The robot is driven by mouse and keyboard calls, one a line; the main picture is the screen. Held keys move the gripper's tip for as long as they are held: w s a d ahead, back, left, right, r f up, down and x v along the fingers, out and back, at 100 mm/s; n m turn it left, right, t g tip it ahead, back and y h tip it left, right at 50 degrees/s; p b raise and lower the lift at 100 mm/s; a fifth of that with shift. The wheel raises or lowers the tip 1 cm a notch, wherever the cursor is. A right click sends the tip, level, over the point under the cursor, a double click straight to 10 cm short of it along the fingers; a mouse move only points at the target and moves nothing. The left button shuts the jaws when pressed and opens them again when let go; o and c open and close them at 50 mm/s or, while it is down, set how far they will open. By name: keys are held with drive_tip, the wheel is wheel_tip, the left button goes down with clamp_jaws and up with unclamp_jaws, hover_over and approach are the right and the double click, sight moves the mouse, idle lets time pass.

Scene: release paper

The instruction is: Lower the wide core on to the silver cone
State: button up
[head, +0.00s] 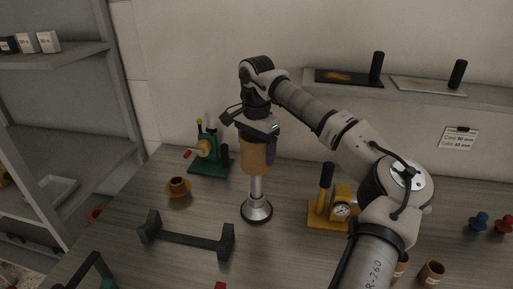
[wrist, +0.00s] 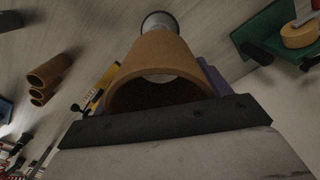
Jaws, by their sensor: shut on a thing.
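The wide core, a brown cardboard tube (head: 254,158), is upright in my gripper (head: 258,130), which is shut on its upper part. In the wrist view the core (wrist: 160,55) shows its open near end, with a purple pad at its side. The silver cone (head: 256,210) stands on the table directly below the core, with a black ring at its foot and a silver post rising from it. The post's top is hidden by the core; I cannot tell whether it is inside. The silver base also shows beyond the core's far end in the wrist view (wrist: 158,20).
A yellow gauge stand (head: 335,208) is close on the right. Loose brown cores (head: 432,272) stand front right. A wall shelf (head: 420,94) is behind.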

sight(257, 177)
drive_tip(key=shift+f+b, duration=2.75)
drive_tip(key=shift+f, duration=2.3)
drive_tip(key=shift+r, duration=0.1)
drive_tip(key=shift+r+p, duration=4.25)
drive_tip(key=shift+r, duration=1.65)
